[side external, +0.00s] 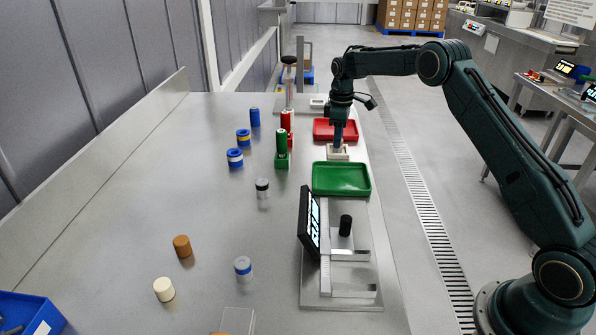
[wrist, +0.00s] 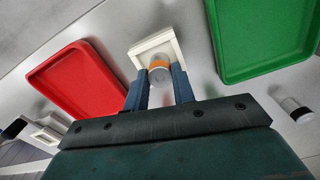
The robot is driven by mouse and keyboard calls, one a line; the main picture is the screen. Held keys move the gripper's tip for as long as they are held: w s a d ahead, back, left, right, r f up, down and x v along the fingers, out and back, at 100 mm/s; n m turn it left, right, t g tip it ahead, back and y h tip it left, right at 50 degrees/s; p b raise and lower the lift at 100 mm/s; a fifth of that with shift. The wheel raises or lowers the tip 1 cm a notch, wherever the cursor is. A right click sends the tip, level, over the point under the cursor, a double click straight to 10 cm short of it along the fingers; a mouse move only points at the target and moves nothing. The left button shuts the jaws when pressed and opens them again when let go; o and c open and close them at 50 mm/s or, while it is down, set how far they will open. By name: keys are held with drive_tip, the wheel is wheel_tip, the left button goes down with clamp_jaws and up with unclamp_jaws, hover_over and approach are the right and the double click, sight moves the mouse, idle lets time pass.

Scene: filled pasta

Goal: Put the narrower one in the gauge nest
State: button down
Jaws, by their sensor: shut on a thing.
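A white square nest (side external: 338,155) sits between the red and green trays, and its frame (wrist: 150,42) shows in the wrist view. My gripper (side external: 338,143) points straight down over it. In the wrist view my gripper (wrist: 160,82) is shut on a short cylinder (wrist: 160,79) with an orange band and a pale grey end. The cylinder lies within the outline of the nest; I cannot tell whether it rests on the nest floor or hangs just above. In the side view the fingers hide the cylinder.
A red tray (side external: 322,130) and a green tray (side external: 341,192) flank the nest. A display stand (side external: 310,222) with a black cylinder (side external: 345,225) is nearer the camera. Several cylinders, including a brown one (side external: 182,246) and a cream one (side external: 164,289), stand on the steel table.

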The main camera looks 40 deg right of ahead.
drive_tip(key=c, duration=1.2)
unclamp_jaws()
drive_tip(key=shift+o, duration=0.2)
drive_tip(key=shift+r, duration=0.1)
wheel_tip(320, 180, up, 12)
